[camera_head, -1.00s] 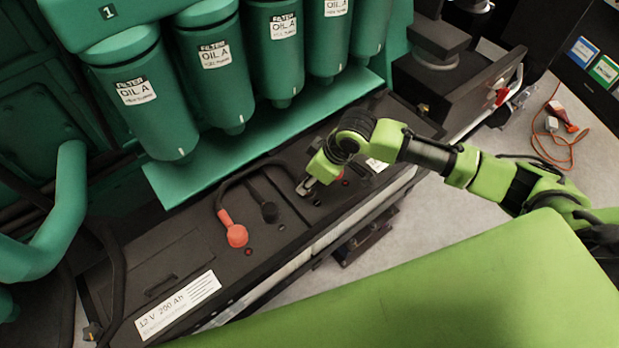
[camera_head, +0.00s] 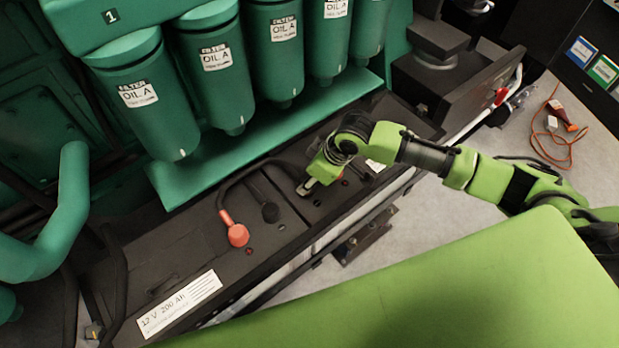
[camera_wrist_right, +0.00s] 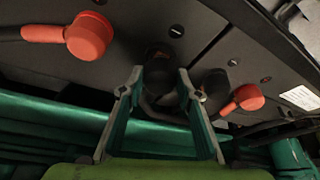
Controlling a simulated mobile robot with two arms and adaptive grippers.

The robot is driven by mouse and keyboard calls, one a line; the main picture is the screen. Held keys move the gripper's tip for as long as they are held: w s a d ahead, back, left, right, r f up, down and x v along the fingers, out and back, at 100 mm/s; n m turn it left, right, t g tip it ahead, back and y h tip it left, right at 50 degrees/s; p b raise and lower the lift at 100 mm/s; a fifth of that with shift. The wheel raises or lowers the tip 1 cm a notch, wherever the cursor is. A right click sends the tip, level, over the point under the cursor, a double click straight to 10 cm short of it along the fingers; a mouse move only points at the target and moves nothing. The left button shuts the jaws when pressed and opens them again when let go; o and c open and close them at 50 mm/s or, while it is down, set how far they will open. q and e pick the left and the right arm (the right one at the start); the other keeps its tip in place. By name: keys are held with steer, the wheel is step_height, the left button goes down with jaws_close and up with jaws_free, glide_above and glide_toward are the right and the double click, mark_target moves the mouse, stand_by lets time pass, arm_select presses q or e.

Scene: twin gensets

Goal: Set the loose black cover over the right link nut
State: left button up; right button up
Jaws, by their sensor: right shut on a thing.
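My right gripper (camera_head: 308,187) reaches down to the black battery top, right of the left battery's black cap (camera_head: 270,211). In the right wrist view its fingers (camera_wrist_right: 160,88) are closed around a dark, rounded piece, the loose black cover (camera_wrist_right: 160,62). The cover is close to the battery top; I cannot tell if it touches. The right link nut is not visible; the cover and fingers block that spot. My left gripper is not in view.
A red cap (camera_head: 237,233) sits left of the black cap. Cables cross the battery tops. Green oil filters (camera_head: 220,75) hang over a green ledge (camera_head: 190,180) behind.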

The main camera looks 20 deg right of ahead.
steer(key=shift+f, duration=0.35)
steer(key=shift+f, duration=0.6)
steer(key=o, duration=1)
steer(key=o, duration=0.3)
